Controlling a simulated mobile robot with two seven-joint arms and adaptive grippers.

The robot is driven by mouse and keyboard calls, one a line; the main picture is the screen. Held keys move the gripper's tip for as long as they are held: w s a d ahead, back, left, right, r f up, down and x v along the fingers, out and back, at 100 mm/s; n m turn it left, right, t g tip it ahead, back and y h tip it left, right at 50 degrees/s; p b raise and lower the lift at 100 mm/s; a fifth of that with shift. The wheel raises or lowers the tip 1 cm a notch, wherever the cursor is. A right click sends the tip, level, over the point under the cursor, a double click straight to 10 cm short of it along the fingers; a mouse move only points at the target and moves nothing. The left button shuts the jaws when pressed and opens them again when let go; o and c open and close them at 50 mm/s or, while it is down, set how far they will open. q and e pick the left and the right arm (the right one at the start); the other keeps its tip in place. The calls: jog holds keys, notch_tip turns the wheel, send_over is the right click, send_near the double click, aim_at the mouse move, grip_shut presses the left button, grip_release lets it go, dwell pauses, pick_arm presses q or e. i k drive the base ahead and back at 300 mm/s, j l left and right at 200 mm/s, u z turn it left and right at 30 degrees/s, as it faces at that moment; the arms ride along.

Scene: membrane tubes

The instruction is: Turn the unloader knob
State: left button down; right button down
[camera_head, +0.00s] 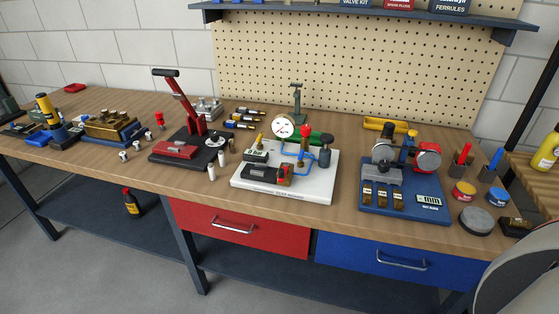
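A white board (246,185) stands on the workbench near the middle, carrying a round white gauge (283,127), blue tubing (287,155), a green cylinder (322,138) and a dark grey canister (325,158). A small red knob (305,131) stands upright among the tubing, right of the gauge. A red and brown block (285,173) sits at the board's front. No readable label tells which part is the unloader knob; the red knob looks the likeliest. Its turn position is too small to tell. Neither of my grippers shows in the head view.
A red lever press (178,95) on a dark base stands left of the board. A blue-based rig (405,207) stands to its right. Small white cylinders (211,172) stand by the board's left edge. A pegboard (350,70) and shelf (380,14) are behind.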

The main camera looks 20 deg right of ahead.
aim_at(305, 129)
jog(key=i+j, duration=0.4)
jog(key=j+z, duration=0.1)
jog(key=z, duration=0.3)
jog(key=i+j+z, duration=0.1)
jog(key=z, duration=0.25)
jog(key=j+z, duration=0.15)
jog(key=z, duration=0.25)
